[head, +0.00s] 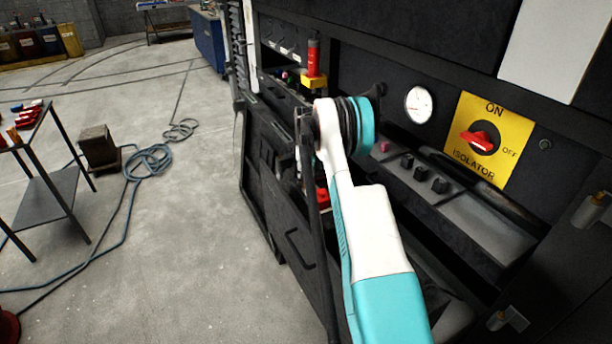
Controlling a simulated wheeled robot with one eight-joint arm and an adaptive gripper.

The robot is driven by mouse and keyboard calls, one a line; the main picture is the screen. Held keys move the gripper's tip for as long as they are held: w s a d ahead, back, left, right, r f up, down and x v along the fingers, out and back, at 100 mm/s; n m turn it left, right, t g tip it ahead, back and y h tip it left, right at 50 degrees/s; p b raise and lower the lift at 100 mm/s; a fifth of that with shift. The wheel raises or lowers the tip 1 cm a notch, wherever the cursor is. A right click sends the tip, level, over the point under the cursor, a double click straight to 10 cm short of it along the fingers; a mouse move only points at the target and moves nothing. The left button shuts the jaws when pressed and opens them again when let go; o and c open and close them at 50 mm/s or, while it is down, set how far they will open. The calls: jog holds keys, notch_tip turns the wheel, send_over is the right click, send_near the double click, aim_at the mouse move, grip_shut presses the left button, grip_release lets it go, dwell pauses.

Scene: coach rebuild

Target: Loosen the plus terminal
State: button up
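My arm (372,230) reaches up from the bottom of the head view to a joint in front of the black coach side. My gripper does not show clearly; the arm and its joint hide that area. I cannot make out the plus terminal for certain. A small red part (322,196) shows just left of my arm, low in the open black compartment, and is partly hidden. I cannot tell whether it belongs to the terminal.
A yellow isolator plate (494,133) with a red switch (480,138) and a round gauge (419,104) are on the panel at right. A red cylinder (313,58) stands above the compartment.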

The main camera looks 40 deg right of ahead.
jog(key=shift+r, duration=0.1)
notch_tip(320, 180, up, 12)
dwell(0.7)
dwell(0.4)
